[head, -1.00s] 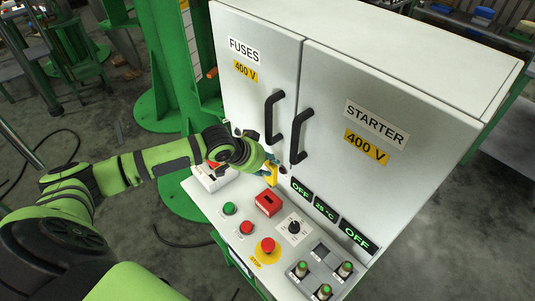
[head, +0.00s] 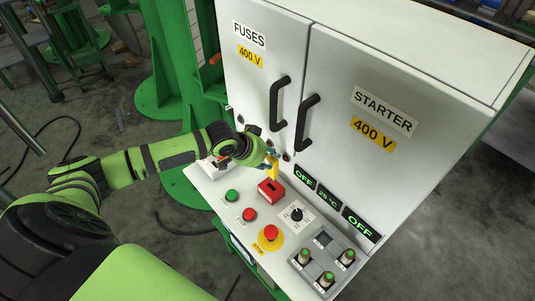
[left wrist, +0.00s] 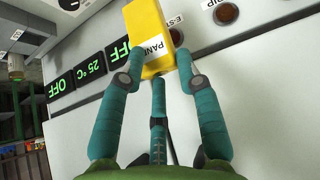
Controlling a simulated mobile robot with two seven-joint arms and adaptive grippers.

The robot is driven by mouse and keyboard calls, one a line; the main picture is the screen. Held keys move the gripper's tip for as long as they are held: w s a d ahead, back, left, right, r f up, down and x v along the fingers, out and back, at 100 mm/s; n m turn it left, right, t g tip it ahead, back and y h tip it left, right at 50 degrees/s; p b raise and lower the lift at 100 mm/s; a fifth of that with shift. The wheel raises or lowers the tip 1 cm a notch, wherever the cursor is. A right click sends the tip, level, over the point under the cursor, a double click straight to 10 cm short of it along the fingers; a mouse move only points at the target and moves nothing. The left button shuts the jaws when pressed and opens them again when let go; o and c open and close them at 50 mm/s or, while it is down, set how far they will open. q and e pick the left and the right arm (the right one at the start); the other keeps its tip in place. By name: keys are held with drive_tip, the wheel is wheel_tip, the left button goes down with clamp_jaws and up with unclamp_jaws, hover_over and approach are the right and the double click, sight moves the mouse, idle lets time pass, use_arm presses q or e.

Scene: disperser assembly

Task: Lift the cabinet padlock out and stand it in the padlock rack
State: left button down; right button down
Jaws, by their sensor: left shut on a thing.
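The yellow padlock (head: 272,171) is in my left gripper (head: 271,163), just in front of the cabinet doors (head: 262,100) and above the sloping panel. In the left wrist view my left gripper (left wrist: 160,72) is shut on the padlock (left wrist: 146,32), with teal fingers on both sides of its yellow body. A white label beginning "PAN" shows on it. Its shackle is not clear. A red block with a dark slot (head: 268,195) sits on the panel just below the padlock; I cannot tell whether it is the rack. My right gripper is not in view.
The panel holds a green button (head: 232,195), a red button (head: 249,214), a red stop button (head: 271,232), a rotary switch (head: 296,214) and green-topped plugs at the front right. Black door handles (head: 306,122) stick out above.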

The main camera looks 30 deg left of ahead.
sight(272, 170)
use_arm(q)
wheel_tip(272, 170, down, 2)
drive_tip(key=shift+f+b, duration=0.2)
drive_tip(key=shift+b, duration=0.3)
drive_tip(key=shift+f, duration=0.1)
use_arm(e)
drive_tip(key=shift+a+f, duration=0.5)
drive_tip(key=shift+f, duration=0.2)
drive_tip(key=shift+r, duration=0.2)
use_arm(q)
drive_tip(key=shift+p, duration=0.4)
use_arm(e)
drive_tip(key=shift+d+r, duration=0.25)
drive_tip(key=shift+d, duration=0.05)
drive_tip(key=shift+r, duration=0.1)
use_arm(q)
drive_tip(key=shift+p, duration=0.4)
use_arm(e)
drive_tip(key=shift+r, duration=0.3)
use_arm(q)
drive_tip(key=shift+p, duration=0.35)
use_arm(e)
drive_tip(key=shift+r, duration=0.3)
